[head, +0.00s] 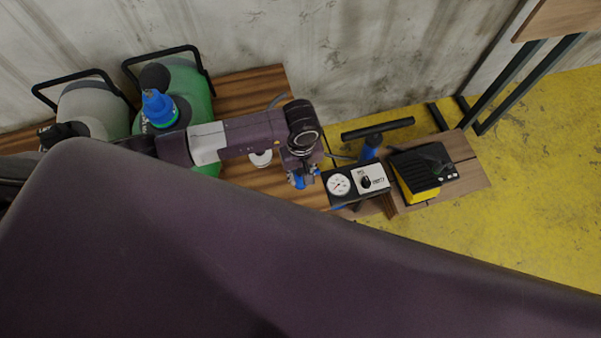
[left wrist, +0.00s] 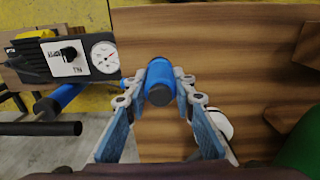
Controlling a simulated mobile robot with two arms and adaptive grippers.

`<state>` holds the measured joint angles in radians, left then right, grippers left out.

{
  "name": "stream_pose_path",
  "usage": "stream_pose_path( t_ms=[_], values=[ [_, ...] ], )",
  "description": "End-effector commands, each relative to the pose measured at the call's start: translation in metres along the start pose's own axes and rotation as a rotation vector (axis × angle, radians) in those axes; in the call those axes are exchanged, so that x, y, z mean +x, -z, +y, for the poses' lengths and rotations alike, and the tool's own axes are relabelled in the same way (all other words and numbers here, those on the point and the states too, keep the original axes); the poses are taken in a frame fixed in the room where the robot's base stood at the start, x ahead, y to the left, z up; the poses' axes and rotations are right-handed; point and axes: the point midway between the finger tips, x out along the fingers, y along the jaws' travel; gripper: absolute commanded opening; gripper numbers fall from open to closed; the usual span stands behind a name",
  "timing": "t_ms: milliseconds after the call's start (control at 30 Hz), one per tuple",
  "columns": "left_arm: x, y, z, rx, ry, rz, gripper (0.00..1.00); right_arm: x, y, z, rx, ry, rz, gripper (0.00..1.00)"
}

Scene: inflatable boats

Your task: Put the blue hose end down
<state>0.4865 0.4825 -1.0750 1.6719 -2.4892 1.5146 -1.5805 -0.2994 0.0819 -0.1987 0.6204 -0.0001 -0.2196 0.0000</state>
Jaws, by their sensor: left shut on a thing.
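My left gripper (head: 303,180) reaches in from the left above the wooden bench top. In the left wrist view its fingers (left wrist: 161,88) are shut on the blue hose end (left wrist: 160,75), a short blue cylinder with a dark lower edge. The hose end is between the fingertips, over bare wood. I cannot tell whether it touches the wood. In the head view the gripper mostly hides it. My right gripper is not in view.
A control box with a white gauge (head: 340,184) stands just right of the gripper. A black and yellow device (head: 422,172) is further right. Green (head: 200,103) and grey (head: 92,108) canisters stand at left. A small white round thing (head: 261,158) lies nearby. Bare wood (left wrist: 225,60) surrounds the hose end.

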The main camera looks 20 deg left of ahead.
Motion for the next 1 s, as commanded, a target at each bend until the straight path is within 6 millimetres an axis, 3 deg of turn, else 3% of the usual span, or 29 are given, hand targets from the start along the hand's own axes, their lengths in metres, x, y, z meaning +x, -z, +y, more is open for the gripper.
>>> stream_pose_path(
  t_ms=[200,567,667,1000],
  values=[
    [0.001,0.000,0.000,0.000,0.000,0.000,0.41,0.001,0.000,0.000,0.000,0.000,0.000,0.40],
    [-0.005,0.000,0.000,-0.001,0.000,-0.001,0.41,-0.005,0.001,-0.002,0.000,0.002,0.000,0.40],
    [-0.018,0.002,0.001,0.000,-0.004,0.003,0.41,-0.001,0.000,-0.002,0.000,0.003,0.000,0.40],
    [-0.090,0.001,0.001,0.001,-0.004,0.003,0.41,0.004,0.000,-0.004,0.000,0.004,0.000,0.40]
  ],
)
